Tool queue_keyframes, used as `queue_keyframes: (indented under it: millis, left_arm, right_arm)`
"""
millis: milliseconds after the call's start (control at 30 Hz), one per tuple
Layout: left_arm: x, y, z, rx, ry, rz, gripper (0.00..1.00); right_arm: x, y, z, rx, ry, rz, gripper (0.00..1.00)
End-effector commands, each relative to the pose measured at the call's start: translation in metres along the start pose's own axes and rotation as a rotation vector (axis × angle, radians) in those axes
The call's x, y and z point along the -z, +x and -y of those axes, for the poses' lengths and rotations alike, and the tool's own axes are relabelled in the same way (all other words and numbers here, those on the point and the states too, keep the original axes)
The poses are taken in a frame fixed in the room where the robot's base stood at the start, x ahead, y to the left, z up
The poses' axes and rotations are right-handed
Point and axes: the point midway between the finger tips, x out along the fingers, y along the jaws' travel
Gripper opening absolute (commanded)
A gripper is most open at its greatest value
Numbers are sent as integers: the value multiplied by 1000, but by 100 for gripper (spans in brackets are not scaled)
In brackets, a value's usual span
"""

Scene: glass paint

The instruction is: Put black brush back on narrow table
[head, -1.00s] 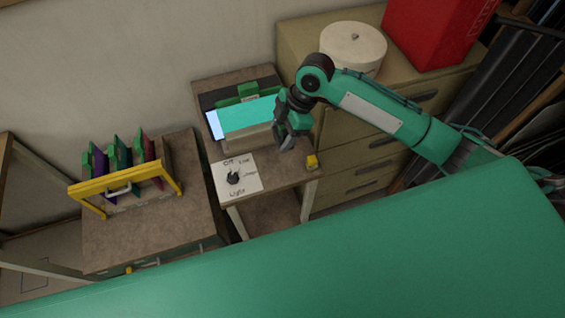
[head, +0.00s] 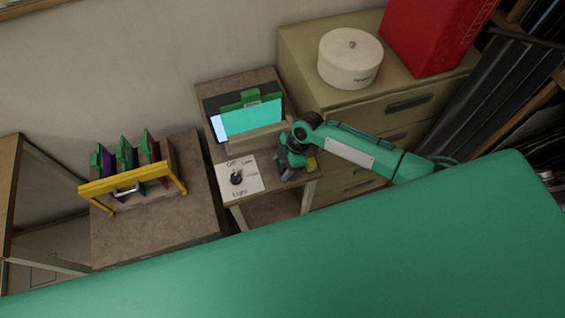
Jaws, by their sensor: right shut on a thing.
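My right gripper (head: 286,174) is low over the right front part of the narrow table (head: 222,192), pointing down, close to its top. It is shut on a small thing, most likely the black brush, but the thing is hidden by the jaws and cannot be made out. I cannot tell whether it touches the table. My left gripper is out of view.
A small yellow block (head: 311,163) sits just right of the gripper. A black dial (head: 236,178) on a white label is to the left. A glowing panel (head: 252,118) stands behind. Drawers (head: 302,88) flank the table on the right; a yellow-framed rack (head: 131,180) stands left.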

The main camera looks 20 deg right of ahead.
Motion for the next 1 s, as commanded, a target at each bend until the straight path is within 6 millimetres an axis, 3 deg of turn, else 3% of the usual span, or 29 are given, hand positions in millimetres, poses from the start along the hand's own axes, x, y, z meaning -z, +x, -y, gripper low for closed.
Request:
queue_keyframes:
  millis: [300, 333, 433, 833, 1000]
  left_arm:
    - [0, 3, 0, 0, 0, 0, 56]
    - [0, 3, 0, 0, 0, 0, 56]
    - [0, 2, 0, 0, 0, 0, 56]
    - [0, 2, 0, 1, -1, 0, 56]
    - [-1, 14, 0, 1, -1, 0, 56]
  right_arm:
    - [-1, 3, 0, 0, 0, 0, 32]
    - [-1, 3, 0, 0, 0, 0, 61]
    - [-1, 2, 0, 0, 0, 0, 81]
    - [0, -2, 0, -1, -1, 0, 81]
    - [-2, -22, 0, -2, -3, 2, 81]
